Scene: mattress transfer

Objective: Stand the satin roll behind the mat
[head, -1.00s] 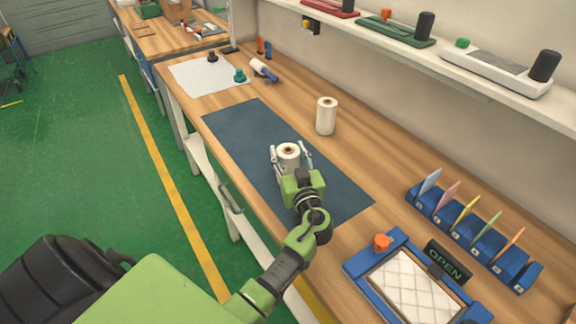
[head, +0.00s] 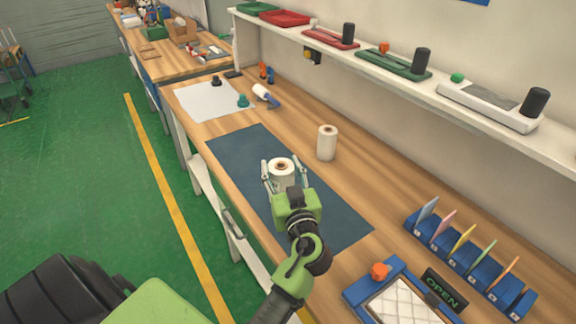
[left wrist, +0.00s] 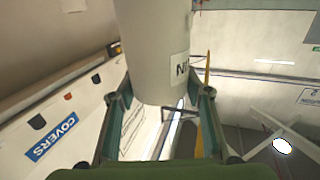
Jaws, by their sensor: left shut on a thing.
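My left gripper (head: 283,175) is shut on a white roll (head: 281,166) with a brown core, held upright over the dark blue mat (head: 235,150). In the left wrist view the same roll (left wrist: 158,45) is between the two fingers, with a partly hidden label at its right side that I cannot fully read. A second white roll (head: 327,143) stands upright on the wood behind the mat. I cannot tell from the frames which roll is satin. My right gripper is not in view.
A blue card rack (head: 470,258) and a blue-framed quilted pad (head: 400,304) are at the right. A white sheet (head: 205,101) and small tools lie beyond the mat. A wall shelf (head: 400,84) runs above. Bare wood lies behind the mat around the standing roll.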

